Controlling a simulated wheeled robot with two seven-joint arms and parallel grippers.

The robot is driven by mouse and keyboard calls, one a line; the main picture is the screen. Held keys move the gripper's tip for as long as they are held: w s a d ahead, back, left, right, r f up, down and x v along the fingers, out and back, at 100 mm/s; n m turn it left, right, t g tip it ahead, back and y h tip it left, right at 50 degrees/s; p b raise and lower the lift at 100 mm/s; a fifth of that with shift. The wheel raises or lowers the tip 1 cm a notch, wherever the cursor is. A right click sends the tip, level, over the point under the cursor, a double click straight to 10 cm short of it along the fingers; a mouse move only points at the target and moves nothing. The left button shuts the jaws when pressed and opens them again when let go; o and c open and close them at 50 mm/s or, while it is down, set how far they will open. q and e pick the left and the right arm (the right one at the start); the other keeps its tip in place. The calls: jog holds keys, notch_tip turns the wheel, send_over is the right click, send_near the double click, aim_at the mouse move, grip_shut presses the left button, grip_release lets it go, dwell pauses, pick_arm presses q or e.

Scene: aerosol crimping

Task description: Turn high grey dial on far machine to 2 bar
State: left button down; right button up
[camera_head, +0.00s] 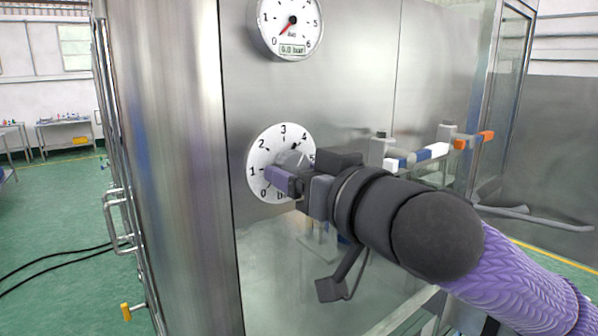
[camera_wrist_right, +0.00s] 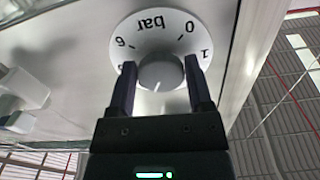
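The grey dial knob (camera_head: 291,159) sits at the centre of a white scale plate (camera_head: 256,152) marked 0 to 6 on the steel machine face. Its setting cannot be read clearly. The round gauge (camera_head: 290,24) above has its red needle at 0, and its display reads 0.0 bar. My right gripper (camera_head: 285,174) is at the knob. In the right wrist view, the fingers (camera_wrist_right: 160,75) stand either side of the knob (camera_wrist_right: 160,70), with slight gaps seeming to show between them and it. My left gripper is not in view.
A steel door frame with a handle (camera_head: 119,222) stands left of the panel. Small valves with blue, white and orange parts (camera_head: 432,152) show to the right, behind or reflected in the panel. Black cables lie on the green floor at left, and benches stand far back.

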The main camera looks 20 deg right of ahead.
jog(key=c, duration=0.8)
jog(key=shift+r, duration=0.1)
jog(key=n+p, duration=0.4)
jog(key=n, duration=0.3)
jog(key=shift+d+r, duration=0.1)
jog(key=shift+r, duration=0.05)
jog(key=n+p, duration=0.2)
jog(key=n, duration=0.3)
jog(key=shift+p, duration=0.4)
jog(key=shift+d+n+p, duration=0.1)
jog(key=shift+n+p, duration=0.55)
jog(key=shift+n, duration=0.75)
